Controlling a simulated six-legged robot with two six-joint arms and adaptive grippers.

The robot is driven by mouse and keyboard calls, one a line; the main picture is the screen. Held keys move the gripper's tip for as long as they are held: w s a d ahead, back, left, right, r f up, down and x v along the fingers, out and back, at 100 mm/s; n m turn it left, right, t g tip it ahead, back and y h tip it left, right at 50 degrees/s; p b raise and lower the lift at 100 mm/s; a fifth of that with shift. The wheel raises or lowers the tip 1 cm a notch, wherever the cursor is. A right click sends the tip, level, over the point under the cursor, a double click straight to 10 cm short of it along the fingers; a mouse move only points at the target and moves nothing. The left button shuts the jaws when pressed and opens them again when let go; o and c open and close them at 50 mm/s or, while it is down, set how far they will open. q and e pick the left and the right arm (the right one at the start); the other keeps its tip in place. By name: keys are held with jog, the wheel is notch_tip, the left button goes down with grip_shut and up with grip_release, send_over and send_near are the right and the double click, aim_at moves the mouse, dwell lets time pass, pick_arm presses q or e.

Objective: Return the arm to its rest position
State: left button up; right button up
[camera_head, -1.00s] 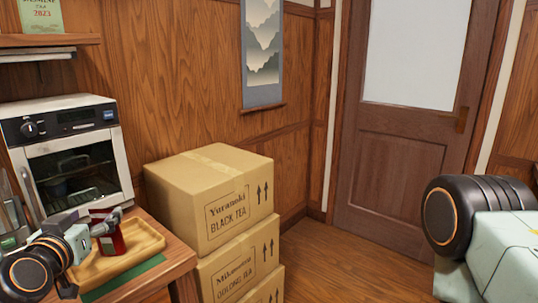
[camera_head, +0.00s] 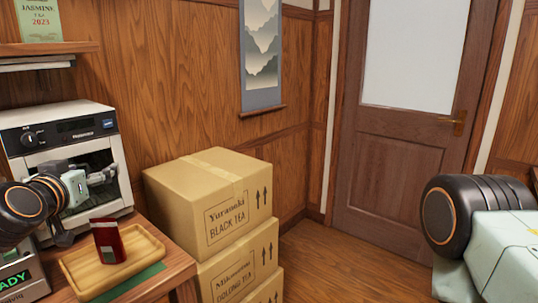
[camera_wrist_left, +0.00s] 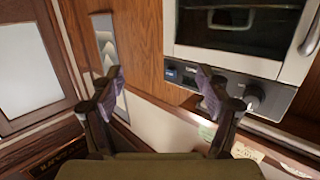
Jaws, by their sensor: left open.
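My left gripper (camera_head: 103,177) is open and empty, raised in front of the oven at the left of the head view. Its two spread fingers (camera_wrist_left: 160,85) also show in the left wrist view, with nothing between them. A dark red packet (camera_head: 108,243) stands on a wooden tray (camera_head: 146,247) below the gripper, apart from it. My right gripper is out of view.
An oven (camera_head: 65,118) stands on the wooden table (camera_head: 180,260) and shows upside down in the wrist view (camera_wrist_left: 240,62). Stacked cartons (camera_head: 208,205) stand right of the table. Open floor (camera_head: 335,255) lies before the door (camera_head: 400,170).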

pick_arm(q)
jog(key=s+d+m+h, duration=0.2)
jog(key=s+d+h, duration=0.1)
jog(key=d, duration=0.3)
jog(key=shift+d+m+h, duration=0.3)
jog(key=shift+d, duration=0.05)
jog(key=shift+w, duration=0.1)
